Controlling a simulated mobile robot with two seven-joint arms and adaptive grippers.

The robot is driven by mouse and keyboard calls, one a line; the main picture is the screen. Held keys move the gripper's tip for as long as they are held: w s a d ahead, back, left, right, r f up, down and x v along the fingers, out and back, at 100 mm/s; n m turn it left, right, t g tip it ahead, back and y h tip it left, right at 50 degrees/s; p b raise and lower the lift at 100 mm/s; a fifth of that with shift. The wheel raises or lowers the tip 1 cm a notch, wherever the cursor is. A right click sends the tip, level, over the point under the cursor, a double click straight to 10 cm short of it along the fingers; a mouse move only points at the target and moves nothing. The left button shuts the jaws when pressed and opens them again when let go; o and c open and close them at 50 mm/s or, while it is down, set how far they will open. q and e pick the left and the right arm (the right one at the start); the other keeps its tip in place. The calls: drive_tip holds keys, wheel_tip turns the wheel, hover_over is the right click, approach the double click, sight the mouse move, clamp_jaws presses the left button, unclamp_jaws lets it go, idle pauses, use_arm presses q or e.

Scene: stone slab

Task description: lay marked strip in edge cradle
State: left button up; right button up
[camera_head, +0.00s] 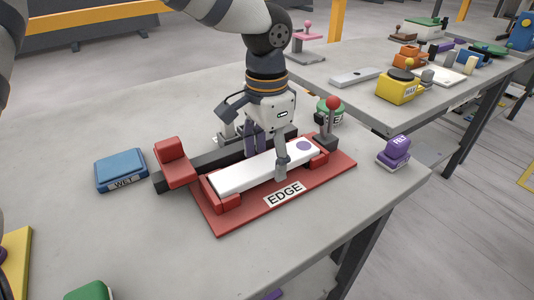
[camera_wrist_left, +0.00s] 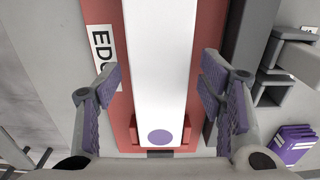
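The white marked strip (camera_head: 238,176) with a purple dot near its right end lies lengthwise in the red edge cradle (camera_head: 240,222), labelled EDGE, between its raised red end pieces. My left gripper (camera_head: 268,157) is over the strip, pointing down, with one finger on the near side and one on the far side. In the left wrist view, the strip (camera_wrist_left: 158,60) runs between the two fingers of my left gripper (camera_wrist_left: 156,92). They are spread, with a gap on each side of the strip. Contact between strip and cradle bed is hidden. My right gripper is not in view.
A dark rail with a red block (camera_head: 173,163) runs behind the cradle. A red-knobbed lever (camera_head: 333,104) stands at its far right corner. A blue WET block (camera_head: 121,170) is left, a purple FELT block (camera_head: 396,152) right.

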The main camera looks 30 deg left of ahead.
sight(267, 162)
use_arm(q)
wheel_tip(267, 162, up, 12)
drive_tip(key=shift+r, duration=0.15)
idle(0.4)
